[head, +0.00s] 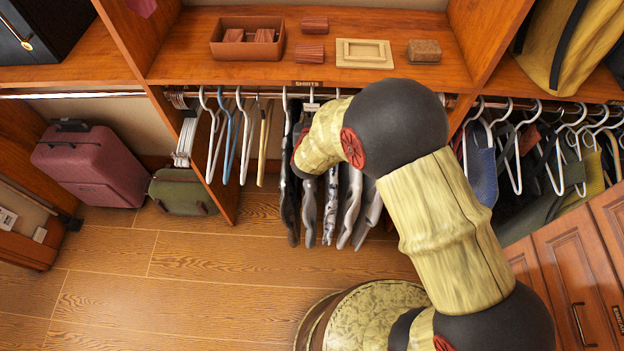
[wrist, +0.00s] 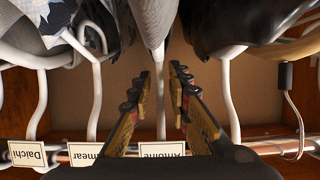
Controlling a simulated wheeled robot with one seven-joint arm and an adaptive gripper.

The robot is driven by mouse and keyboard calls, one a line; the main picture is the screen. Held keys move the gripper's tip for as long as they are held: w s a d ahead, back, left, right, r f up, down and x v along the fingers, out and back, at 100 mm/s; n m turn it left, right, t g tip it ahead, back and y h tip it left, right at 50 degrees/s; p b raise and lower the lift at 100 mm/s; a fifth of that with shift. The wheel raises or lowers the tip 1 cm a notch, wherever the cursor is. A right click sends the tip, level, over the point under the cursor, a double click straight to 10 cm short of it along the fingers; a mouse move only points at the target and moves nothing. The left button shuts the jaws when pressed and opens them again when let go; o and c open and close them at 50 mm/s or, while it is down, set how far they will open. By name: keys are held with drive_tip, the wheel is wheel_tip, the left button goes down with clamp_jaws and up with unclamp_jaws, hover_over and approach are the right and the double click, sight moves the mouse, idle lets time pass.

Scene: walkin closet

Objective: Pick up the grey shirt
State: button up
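Several shirts hang from the rail under the "SHIRTS" label in the head view, among them dark, patterned and grey ones. A grey shirt (head: 351,205) hangs toward the right of this group, partly behind my arm. In the wrist view, a light grey shirt (wrist: 152,18) hangs on a white hanger (wrist: 160,100) at the middle. My gripper (wrist: 161,74) is open, with its two fingers on either side of this hanger's stem. I cannot tell whether they touch it. In the head view my fingers are hidden by my arm.
Neighbouring garments, patterned (wrist: 62,18) and dark (wrist: 235,22), hang close on both sides. The rail (wrist: 60,156) has name tags. Empty hangers (head: 231,140) hang to the left. Suitcases (head: 95,165) stand at the left; the floor (head: 190,265) before them is clear.

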clamp_jaws()
idle(0.7)
